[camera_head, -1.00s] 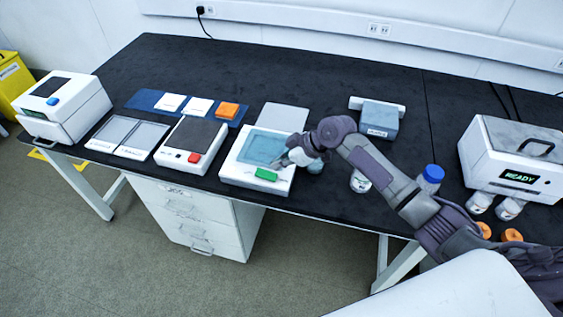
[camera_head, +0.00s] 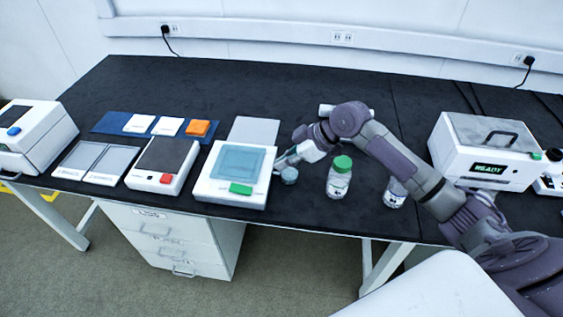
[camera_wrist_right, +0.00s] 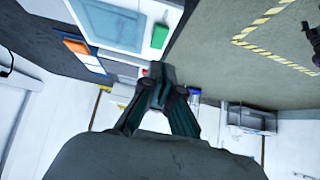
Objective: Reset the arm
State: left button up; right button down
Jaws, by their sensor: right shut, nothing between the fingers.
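My right gripper (camera_head: 281,164) is shut and empty in the head view. It is above the bench, just off the right edge of the white device with a teal plate (camera_head: 207,190) and a green button (camera_head: 240,188). In the right wrist view the two dark fingertips (camera_wrist_right: 158,78) meet, with that device's green button (camera_wrist_right: 160,36) beyond them. My right arm reaches in from the right over the bench and hides part of it. My left gripper is not in view.
A green-capped bottle (camera_head: 339,180) stands right of the gripper, and a small round blue-grey item (camera_head: 289,176) lies below it. Another bottle (camera_head: 394,194) is partly behind my arm. A white box reading READY (camera_head: 462,168) is at right.

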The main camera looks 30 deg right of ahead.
jog(key=s+a+f+m+h, duration=0.1)
jog(key=s+a+f, duration=0.35)
jog(key=s, duration=0.25)
jog(key=s+a+f+m+h, duration=0.1)
jog(key=s+a+f+m, duration=0.15)
jog(key=s+f, duration=0.4)
jog(key=s+d+m+g+h, duration=0.1)
jog(key=s+d+m+h, duration=0.15)
jog(key=s, duration=0.45)
jog(key=s+d+m+h, duration=0.1)
jog(key=s+m+h, duration=0.15)
jog(key=s, duration=0.45)
notch_tip(320, 180, down, 26)
jog(key=s+g, duration=0.1)
jog(key=s, duration=0.1)
jog(key=s+d+f+g, duration=0.1)
jog(key=s+d+f, duration=0.2)
jog(key=s+f, duration=1.2)
jog(key=shift+s+f+g, duration=0.3)
jog(key=shift+s+f, duration=0.05)
jog(key=shift+s, duration=0.3)
